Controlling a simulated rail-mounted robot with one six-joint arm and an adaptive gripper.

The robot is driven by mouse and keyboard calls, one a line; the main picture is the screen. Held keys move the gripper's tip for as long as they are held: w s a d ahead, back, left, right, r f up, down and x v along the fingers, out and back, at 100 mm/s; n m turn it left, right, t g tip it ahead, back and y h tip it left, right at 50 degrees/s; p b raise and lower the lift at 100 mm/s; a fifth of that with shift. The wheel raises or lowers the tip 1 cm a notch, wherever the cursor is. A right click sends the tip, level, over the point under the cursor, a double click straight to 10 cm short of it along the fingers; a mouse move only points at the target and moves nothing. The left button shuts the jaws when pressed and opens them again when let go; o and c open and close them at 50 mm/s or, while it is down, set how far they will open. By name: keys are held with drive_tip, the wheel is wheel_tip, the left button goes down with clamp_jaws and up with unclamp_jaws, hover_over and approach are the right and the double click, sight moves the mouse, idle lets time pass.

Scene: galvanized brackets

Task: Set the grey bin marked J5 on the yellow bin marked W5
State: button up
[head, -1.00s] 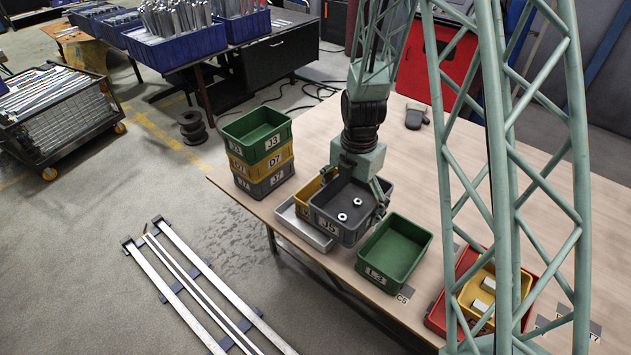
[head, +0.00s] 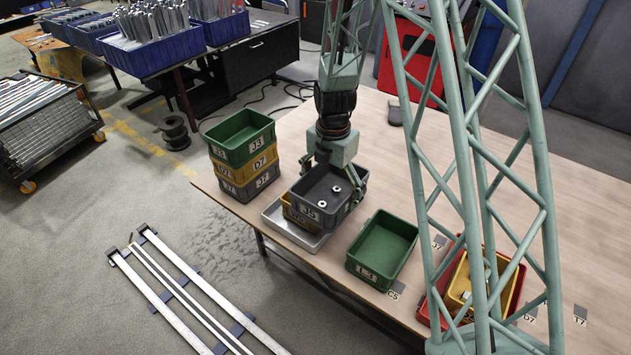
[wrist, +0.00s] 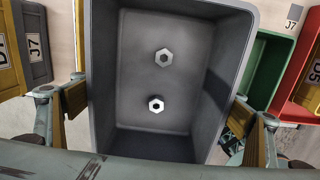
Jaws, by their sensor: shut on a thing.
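The grey bin marked J5 (head: 311,211) holds two metal nuts and hangs level in my gripper (head: 332,180). The gripper's fingers are shut on its two opposite walls; the wrist view shows the bin's inside (wrist: 185,85) between them. The yellow bin (head: 291,212) is directly below and slightly left, in a shallow silver tray (head: 272,213). The grey bin hides most of it, and its label is only partly visible. I cannot tell whether the two bins touch.
A stack of J3 green (head: 231,153), D7 yellow and J7 grey bins stands to the left. An empty green bin (head: 382,251) is close on the right. A red bin (head: 425,312) with a yellow bin (head: 459,285) inside is farther right.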

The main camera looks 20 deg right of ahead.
sight(316, 174)
drive_tip(key=w, duration=0.3)
drive_tip(key=w+a, duration=0.1)
drive_tip(key=w, duration=0.2)
drive_tip(key=w+f, duration=0.1)
drive_tip(key=w, duration=0.3)
drive_tip(key=shift+a, duration=0.3)
drive_tip(key=shift+w, duration=0.15)
drive_tip(key=shift+w, duration=0.2)
drive_tip(key=shift+w+f, duration=0.1)
drive_tip(key=shift+f, duration=1.6)
drive_tip(key=shift+f+b, duration=0.65)
drive_tip(key=o, duration=0.8)
drive_tip(key=shift+r, duration=0.1)
